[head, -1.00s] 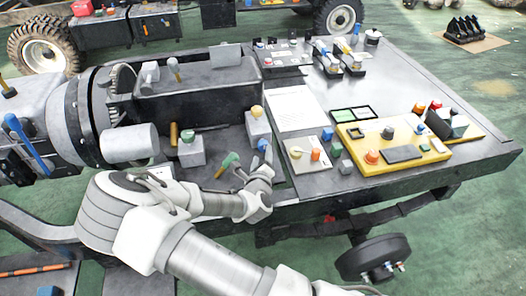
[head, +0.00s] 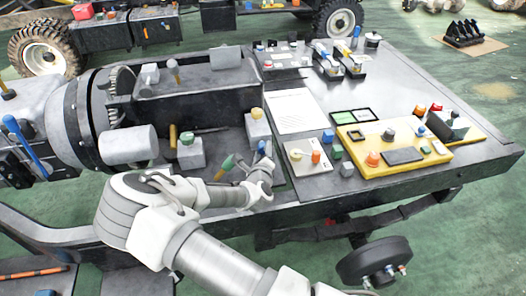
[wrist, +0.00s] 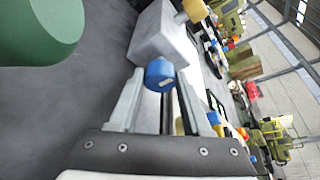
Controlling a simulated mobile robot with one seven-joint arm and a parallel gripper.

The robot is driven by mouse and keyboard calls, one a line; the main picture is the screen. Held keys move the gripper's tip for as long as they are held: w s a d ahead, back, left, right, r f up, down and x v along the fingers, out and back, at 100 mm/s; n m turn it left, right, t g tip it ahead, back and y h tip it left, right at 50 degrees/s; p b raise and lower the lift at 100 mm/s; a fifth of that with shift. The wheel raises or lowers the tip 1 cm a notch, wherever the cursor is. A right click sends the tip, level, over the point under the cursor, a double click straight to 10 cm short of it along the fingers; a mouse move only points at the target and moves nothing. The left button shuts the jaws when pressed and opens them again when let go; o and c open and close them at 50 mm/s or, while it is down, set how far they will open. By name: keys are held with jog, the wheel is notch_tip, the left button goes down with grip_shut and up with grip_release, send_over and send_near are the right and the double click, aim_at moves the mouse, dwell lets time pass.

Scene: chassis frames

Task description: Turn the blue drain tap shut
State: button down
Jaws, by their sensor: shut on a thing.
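The blue drain tap (head: 262,147) shows as a small blue piece at the front of the dark tray in the head view. In the wrist view its round blue cap (wrist: 160,74) sits between the two fingers. My gripper (head: 258,160) is shut on it; its fingers also show in the wrist view (wrist: 158,92). The tap's base is hidden by my gripper. A green tap (head: 226,163) stands just left of my gripper, and it looms large at the upper left of the wrist view (wrist: 55,28).
A grey block with a yellow knob (head: 257,114) stands behind my gripper, and one with a green knob (head: 187,138) stands to the left.

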jog(key=shift+r+p, duration=0.2)
jog(key=shift+p, duration=0.35)
jog(key=shift+d+r+m+p, duration=0.2)
jog(key=shift+m+p, duration=0.2)
jog(key=shift+p, duration=0.65)
jog(key=m+y+p, duration=0.1)
jog(key=p, duration=0.3)
jog(key=shift+r+g, duration=0.1)
jog(key=shift+g, duration=0.2)
jog(key=m+g+y+p, duration=0.1)
jog(key=m+y+p, duration=0.1)
jog(key=p, duration=0.9)
jog(key=shift+d+r+m+p, duration=0.1)
jog(key=shift+m+p, duration=0.2)
jog(key=shift+m, duration=0.3)
jog(key=m+y+p, duration=0.1)
jog(key=p, duration=0.3)
jog(key=m+p, duration=0.1)
jog(key=p, duration=0.2)
jog(key=shift+d+f+y+p, duration=0.1)
jog(key=shift+f+y+p, duration=0.1)
jog(key=shift+y+p, duration=0.2)
jog(key=shift+d+f+m+y+p, duration=0.15)
jog(key=shift+f+m+y+p, duration=0.15)
jog(key=shift+m+y+p, duration=0.65)
jog(key=shift+w+d+f+m+y, duration=0.1)
jog(key=shift+m+y, duration=0.65)
jog(key=shift+m, duration=0.9)
